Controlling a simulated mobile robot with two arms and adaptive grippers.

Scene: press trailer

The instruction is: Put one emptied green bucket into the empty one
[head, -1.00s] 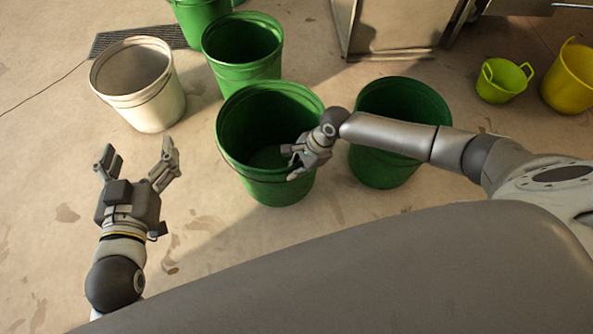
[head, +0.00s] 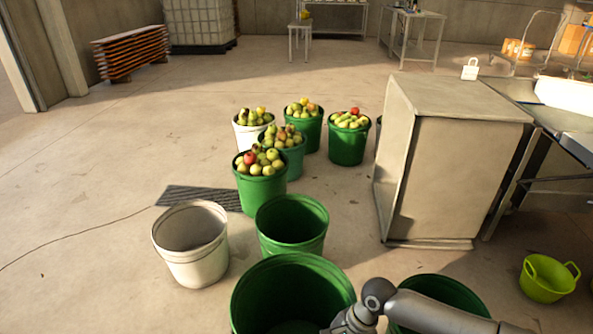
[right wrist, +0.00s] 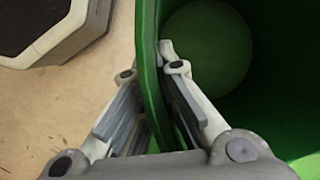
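An empty green bucket (head: 245,315) stands at the bottom centre of the head view. A second empty green bucket (head: 291,251) stands just behind it, and a third (head: 455,297) is partly hidden behind my right arm. My right gripper (head: 345,322) is at the right side of the front bucket, its fingers mostly cut off by the frame. In the right wrist view, the fingers of my right gripper (right wrist: 150,62) straddle the wall of a green bucket (right wrist: 146,25), one inside and one outside, and look closed on it. The bucket's inside is bare. My left gripper is out of view.
An empty white bucket (head: 195,270) stands at left. Several buckets heaped with fruit (head: 262,186) stand behind. A large box-shaped cabinet (head: 450,170) blocks the right, beside a yellow-green tub (head: 547,282). A floor grate (head: 195,196) lies behind the white bucket. The left floor is clear.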

